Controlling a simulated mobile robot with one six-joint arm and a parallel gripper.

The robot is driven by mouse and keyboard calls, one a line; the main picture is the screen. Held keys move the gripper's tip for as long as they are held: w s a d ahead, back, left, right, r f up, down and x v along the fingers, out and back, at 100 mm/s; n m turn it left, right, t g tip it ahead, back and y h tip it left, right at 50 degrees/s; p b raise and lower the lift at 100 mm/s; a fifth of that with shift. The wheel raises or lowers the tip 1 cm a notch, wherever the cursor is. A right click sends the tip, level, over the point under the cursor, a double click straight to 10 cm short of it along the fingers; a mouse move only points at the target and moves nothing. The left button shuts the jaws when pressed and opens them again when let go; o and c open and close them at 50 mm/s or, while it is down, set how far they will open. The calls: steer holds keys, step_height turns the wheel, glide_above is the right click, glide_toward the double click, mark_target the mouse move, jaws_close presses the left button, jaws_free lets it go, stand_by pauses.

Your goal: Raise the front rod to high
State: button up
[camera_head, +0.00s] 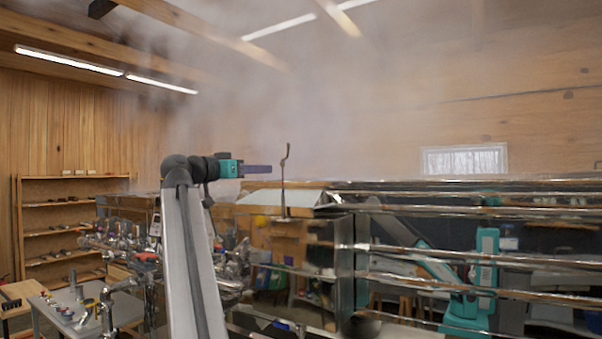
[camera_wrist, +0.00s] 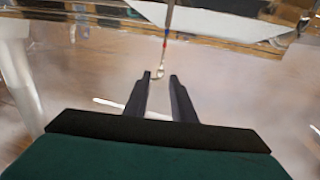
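The front rod (camera_head: 284,180) is a thin, dark upright rod with a bent hook at its top, standing at the left end of the shiny metal evaporator. My gripper (camera_head: 271,170) reaches toward it from the left, at a height just below the hook. In the wrist view the rod (camera_wrist: 167,30) runs down from the top edge, and its hooked end lies near the gap between my two dark fingers (camera_wrist: 160,77). The fingers are apart. I see no contact with the rod, and cannot tell whether it is between the tips or just beyond them.
The evaporator (camera_head: 450,182) stretches right with polished pipes and reflective walls. Metal valves and fittings (camera_head: 115,237) crowd the left of my arm. A grey table (camera_head: 70,312) with small items and wooden shelves (camera_head: 60,220) stand farther left. Steam hangs above; the air around the rod's top is free.

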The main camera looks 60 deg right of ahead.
steer(key=p+x, duration=0.4)
steer(key=x, duration=1)
stand_by(0.4)
steer(key=shift+w, duration=0.15)
steer(key=shift+c, duration=0.3)
jaws_close()
